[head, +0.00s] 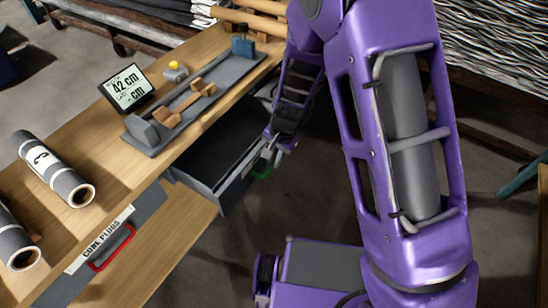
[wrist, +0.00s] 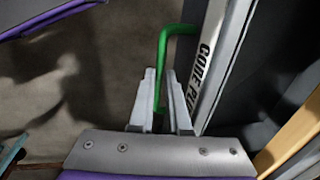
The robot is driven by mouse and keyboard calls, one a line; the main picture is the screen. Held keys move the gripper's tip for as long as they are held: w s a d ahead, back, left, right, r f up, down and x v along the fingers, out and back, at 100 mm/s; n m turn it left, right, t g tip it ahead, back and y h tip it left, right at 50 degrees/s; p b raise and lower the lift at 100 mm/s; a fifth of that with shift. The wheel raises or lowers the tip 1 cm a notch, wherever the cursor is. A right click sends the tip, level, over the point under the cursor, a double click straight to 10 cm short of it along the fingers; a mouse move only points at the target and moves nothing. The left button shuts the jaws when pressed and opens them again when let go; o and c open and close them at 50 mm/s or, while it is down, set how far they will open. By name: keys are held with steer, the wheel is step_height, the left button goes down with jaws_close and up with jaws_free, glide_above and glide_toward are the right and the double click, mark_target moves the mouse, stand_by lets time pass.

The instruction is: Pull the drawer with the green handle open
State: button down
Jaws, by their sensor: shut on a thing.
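The drawer (head: 207,187) with the green handle stands pulled out from under the wooden bench, its dark inside showing. Its green handle (head: 263,172) is partly hidden by my gripper (head: 275,146) in the head view. In the wrist view, the green handle (wrist: 163,50) runs down between the two grey fingers of my gripper (wrist: 161,75), which are shut on it. The drawer front (wrist: 212,62) stands just right of the fingers, with a partly visible "CORE PL" label.
A second drawer with a red handle (head: 112,248) and a "CORE PLUGS" label is at lower left. The bench top (head: 110,150) holds grey rolls (head: 55,168), a display (head: 127,88) and a grey fixture (head: 190,105). Bare floor lies in front of the open drawer.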

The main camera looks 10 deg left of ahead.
stand_by(0.4)
steer(key=c, duration=1.2)
jaws_free()
steer(key=shift+o, duration=0.2)
steer(key=shift+r, duration=0.1)
steer(key=s+d+r+p, duration=0.1)
steer(key=d+r+p, duration=0.2)
steer(key=r, duration=1.4)
steer(key=shift+p, duration=0.5)
steer(key=shift+s, duration=0.1)
